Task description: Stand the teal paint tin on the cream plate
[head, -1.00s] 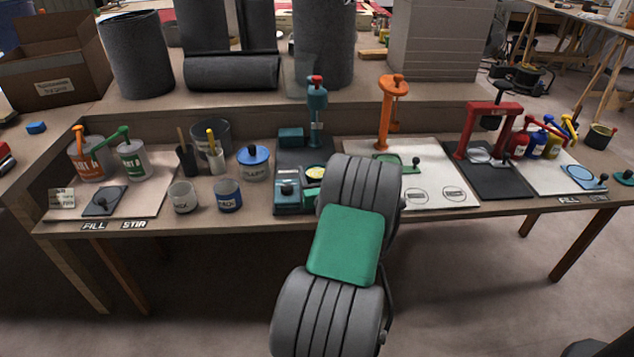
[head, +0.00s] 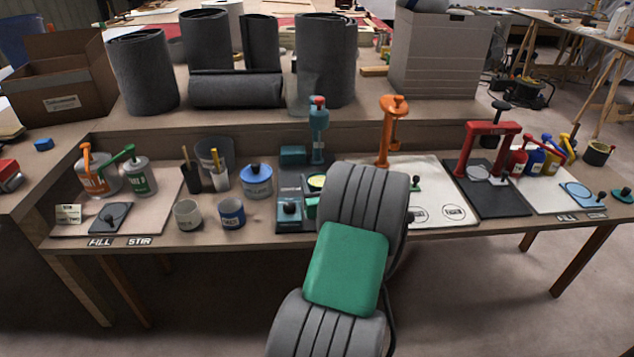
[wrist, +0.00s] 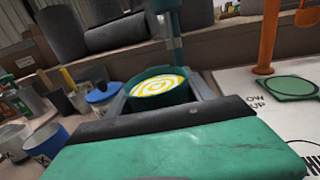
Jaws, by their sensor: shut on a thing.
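The teal paint tin (wrist: 158,96) has a yellow and white swirled top and a dark teal wall. It appears upright in the wrist view. My gripper (wrist: 160,100) is shut on it, with dark jaws at its left and right sides. In the head view the tin's top (head: 317,181) shows just left of my arm, in front of a teal press, and my arm hides the gripper. I cannot tell whether the tin touches the base below. A cream plate (head: 440,190) with printed circles lies to the right, under an orange stand; it also shows in the wrist view (wrist: 240,80).
A teal press (head: 318,135) stands behind the tin. A blue-lidded pot (head: 257,182) and small cups stand to the left. A red press (head: 492,140) stands further right.

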